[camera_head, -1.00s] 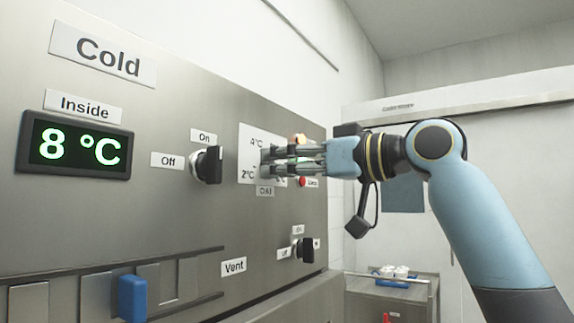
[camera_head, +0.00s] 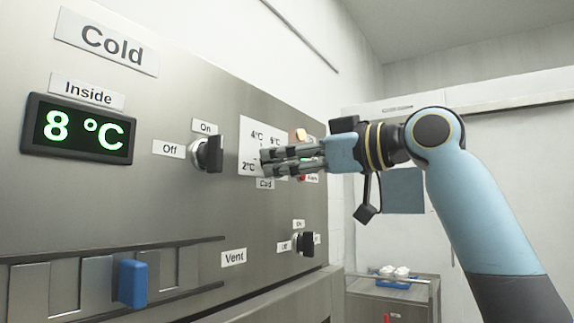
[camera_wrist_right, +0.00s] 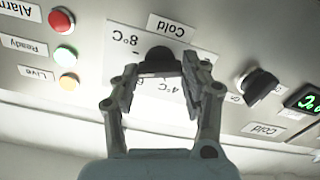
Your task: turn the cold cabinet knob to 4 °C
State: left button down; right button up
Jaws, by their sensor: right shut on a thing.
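The cold cabinet knob is a dark round knob (camera_wrist_right: 160,61) on a white dial plate (camera_wrist_right: 134,73) marked with °C values; the plate also shows in the head view (camera_head: 250,133) with 4 °C, 6 °C and 2 °C readable. My right gripper (camera_head: 264,162) is at this plate, its fingers hiding the knob there. In the right wrist view the right gripper (camera_wrist_right: 162,74) has one finger on each side of the knob and is shut on it. The knob's pointing direction is unclear. The Inside display (camera_head: 77,130) reads 8 °C. My left gripper is out of view.
A black On/Off knob (camera_head: 209,154) sits left of the dial plate, and another black switch (camera_head: 306,244) sits below. Alarm, Ready and Live lamps (camera_wrist_right: 65,54) are close beside the gripper. A blue slider (camera_head: 132,283) is on the rail at lower left.

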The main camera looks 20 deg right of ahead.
jog(key=n+b, duration=0.2)
jog(key=n, duration=0.3)
jog(key=shift+f+n+b, duration=0.15)
jog(key=shift+n+b, duration=0.15)
jog(key=n+b, duration=0.2)
jog(key=n, duration=0.2)
jog(key=shift+a+f, duration=0.1)
jog(key=n+b, duration=0.2)
jog(key=n, duration=0.3)
jog(key=n+b, duration=0.1)
jog(key=n, duration=0.4)
jog(key=shift+f+b, duration=0.1)
jog(key=shift+b, duration=0.25)
jog(key=o, duration=1.2)
jog(key=shift+c, duration=0.2)
